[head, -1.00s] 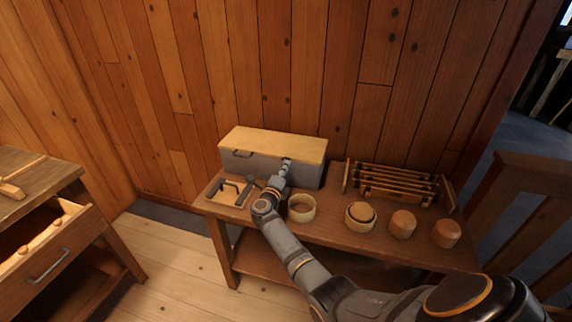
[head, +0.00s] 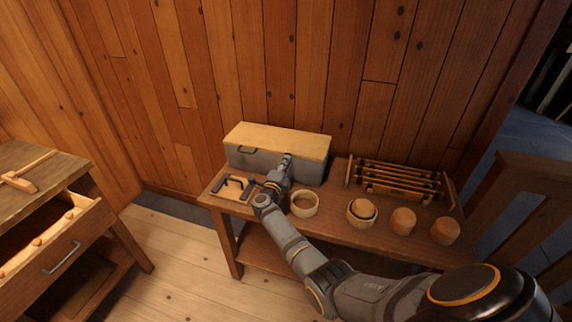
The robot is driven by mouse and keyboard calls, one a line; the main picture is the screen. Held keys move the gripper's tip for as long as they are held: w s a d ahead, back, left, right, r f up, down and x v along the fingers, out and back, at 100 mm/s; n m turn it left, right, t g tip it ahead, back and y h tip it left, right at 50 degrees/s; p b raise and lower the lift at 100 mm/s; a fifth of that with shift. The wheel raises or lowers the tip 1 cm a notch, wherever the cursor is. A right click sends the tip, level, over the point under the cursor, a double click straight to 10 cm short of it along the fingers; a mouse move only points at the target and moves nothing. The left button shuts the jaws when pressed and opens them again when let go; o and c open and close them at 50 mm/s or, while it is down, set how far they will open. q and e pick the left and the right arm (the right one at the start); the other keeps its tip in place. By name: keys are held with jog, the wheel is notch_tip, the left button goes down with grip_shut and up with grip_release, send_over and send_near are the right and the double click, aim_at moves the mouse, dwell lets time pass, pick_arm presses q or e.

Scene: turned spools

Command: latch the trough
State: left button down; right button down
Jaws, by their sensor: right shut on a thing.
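The trough (head: 243,159) is a long grey box with a pale wooden lid (head: 278,140), standing against the wall at the back left of the bench. The lid lies down flat over it. A dark handle shows at the left of its front. My right gripper (head: 286,160) is at the right-centre of the trough's front, just below the lid's front edge. It is shut on a small part there, which looks like the latch; the fingers and wrist hide it, so its position cannot be told. My left gripper is not in view.
Farther right are more turned pieces (head: 403,221) and a slatted rack (head: 400,184). An open drawer (head: 62,240) juts out at the left.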

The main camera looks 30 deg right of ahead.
jog(key=c, duration=1.3)
grip_release()
jog(key=v, duration=1.2)
jog(key=shift+r, duration=0.1)
